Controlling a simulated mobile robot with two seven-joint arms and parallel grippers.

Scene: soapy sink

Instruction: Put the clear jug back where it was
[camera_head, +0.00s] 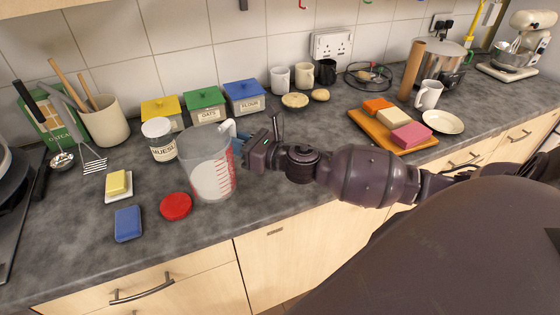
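The clear jug (207,163) stands on the grey counter near its front edge, with red measuring marks and whitish contents or base showing low inside. Its pale handle (229,128) is on the right side. My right gripper (246,147) comes in from the right and is right at the handle, level with the jug's upper half. The fingertips are partly hidden by the handle and the gripper body, so I cannot tell whether they close on it. My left gripper is out of view.
A red lid (176,206) lies just left of the jug's base. A muesli jar (160,140) stands close behind left. Butter (118,184) and a blue sponge (128,223) lie further left. Coloured canisters (205,106) line the back. The counter behind my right arm is partly clear.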

